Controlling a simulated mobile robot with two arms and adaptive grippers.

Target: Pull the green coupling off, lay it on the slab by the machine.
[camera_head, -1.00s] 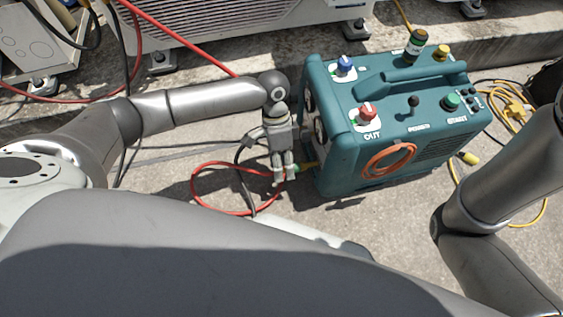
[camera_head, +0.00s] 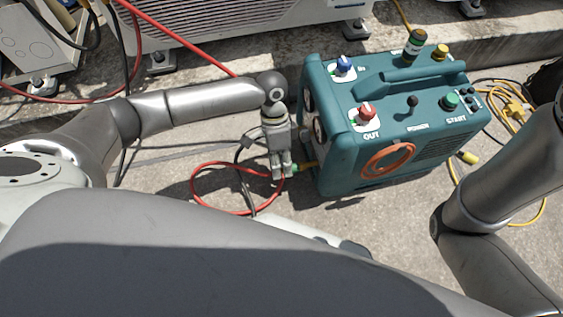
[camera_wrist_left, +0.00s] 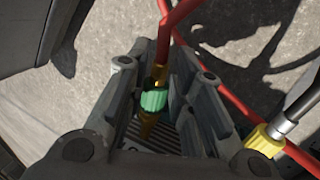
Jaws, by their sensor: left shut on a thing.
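The green coupling (camera_head: 294,168) is low by the left side of the teal machine (camera_head: 420,135), near a yellow-brass stub (camera_head: 309,164). My left gripper (camera_head: 281,173) points down beside the machine and is shut on the coupling. In the left wrist view the green coupling (camera_wrist_left: 154,101) lies between the fingers. The red hose (camera_wrist_left: 164,50) runs from one end of it and brass shows at the other. I cannot tell whether the coupling is still seated on the stub. My right gripper is out of view.
A red hose loop (camera_head: 196,190) and a dark cable lie on the slab left of the machine. A yellow cable (camera_head: 515,108) lies at right. A yellow fitting (camera_wrist_left: 264,141) is close to the gripper in the wrist view. A white condenser unit (camera_head: 240,25) stands behind.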

